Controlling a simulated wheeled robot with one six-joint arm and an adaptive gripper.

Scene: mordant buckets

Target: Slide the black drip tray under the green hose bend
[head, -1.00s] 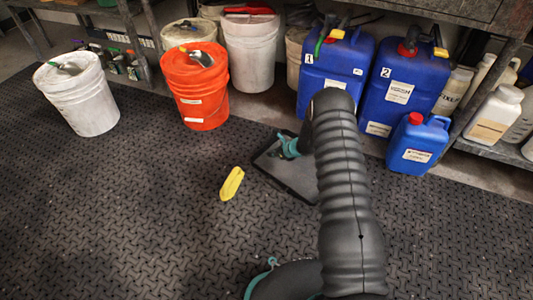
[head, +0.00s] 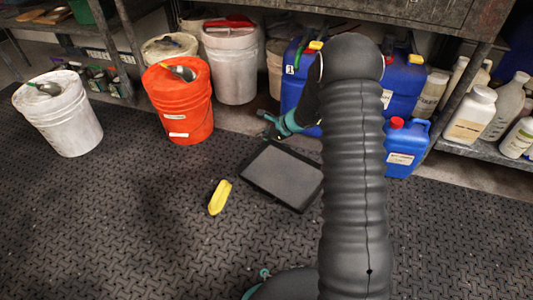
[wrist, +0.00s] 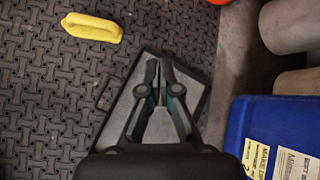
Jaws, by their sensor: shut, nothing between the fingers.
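The black drip tray (head: 283,178) lies flat on the dark mat in front of the blue jugs; my arm covers part of its right side in the head view. In the wrist view the tray (wrist: 193,92) lies below my gripper. My gripper (wrist: 158,92) is shut and empty, its tips together above the tray. In the head view the gripper (head: 272,128) is just beyond the tray's far edge, apparently raised. A green hose piece (head: 299,52) shows by the cap of blue jug 1 (head: 291,92); its bend is mostly hidden by my arm.
A yellow object (head: 220,197) lies on the mat left of the tray. An orange bucket (head: 180,105) and a white bucket (head: 60,118) stand to the left. A small blue jug (head: 405,150) stands right of my arm. The mat at front left is clear.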

